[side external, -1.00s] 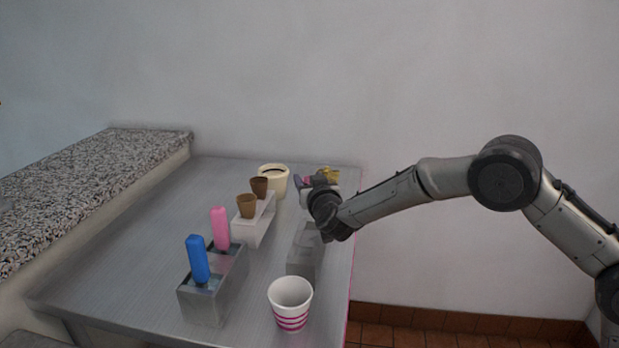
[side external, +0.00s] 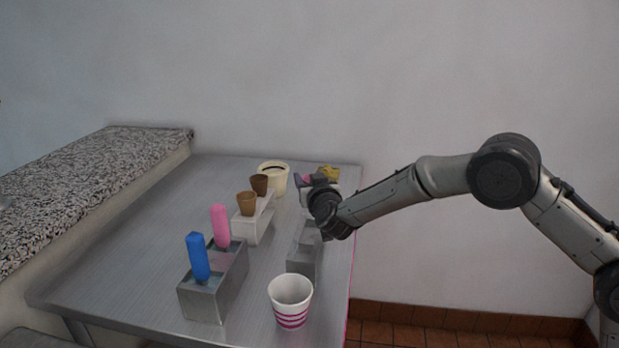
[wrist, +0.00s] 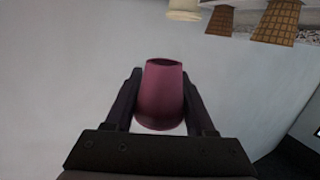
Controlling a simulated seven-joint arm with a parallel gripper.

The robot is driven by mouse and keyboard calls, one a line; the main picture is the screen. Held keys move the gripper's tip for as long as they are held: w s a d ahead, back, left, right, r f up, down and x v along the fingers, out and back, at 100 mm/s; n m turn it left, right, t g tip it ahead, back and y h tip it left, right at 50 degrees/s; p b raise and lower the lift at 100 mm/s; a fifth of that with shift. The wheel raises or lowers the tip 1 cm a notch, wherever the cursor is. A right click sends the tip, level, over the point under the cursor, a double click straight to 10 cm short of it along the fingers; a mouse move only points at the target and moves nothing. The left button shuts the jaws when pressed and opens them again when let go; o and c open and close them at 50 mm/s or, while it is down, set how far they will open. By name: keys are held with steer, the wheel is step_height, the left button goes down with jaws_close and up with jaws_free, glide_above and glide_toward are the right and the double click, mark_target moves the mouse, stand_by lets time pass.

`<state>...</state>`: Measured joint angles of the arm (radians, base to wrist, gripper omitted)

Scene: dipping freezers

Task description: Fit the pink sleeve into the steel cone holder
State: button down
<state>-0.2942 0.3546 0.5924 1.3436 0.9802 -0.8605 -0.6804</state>
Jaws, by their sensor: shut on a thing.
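The pink sleeve (wrist: 163,95) is between the two dark fingers of my gripper (wrist: 160,80) in the wrist view. My gripper is shut on it, with one finger along each side. In the side external view my gripper (side external: 316,183) is at the far right of the table, and the sleeve is mostly hidden there. A grey steel block (side external: 303,258), which looks like the cone holder, stands on the table nearer the camera than my gripper. My wrist partly covers its far end, so its openings are not clear. The sleeve is apart from it.
A white stand (side external: 247,230) with two brown cones (side external: 247,203) is left of the steel block. A cream tub (side external: 278,167) is behind it. A steel box (side external: 203,303) holds blue and pink handles. A striped cup (side external: 290,300) stands in front. A yellow item (side external: 329,172) is behind my gripper.

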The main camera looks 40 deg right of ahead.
mark_target(309, 217)
steer(key=shift+f, duration=4)
steer(key=shift+c, duration=0.8)
jaws_free()
steer(key=shift+s, duration=0.1)
steer(key=v, duration=1.3)
steer(key=shift+s+a, duration=0.2)
steer(key=shift+s, duration=0.05)
steer(key=shift+r, duration=0.1)
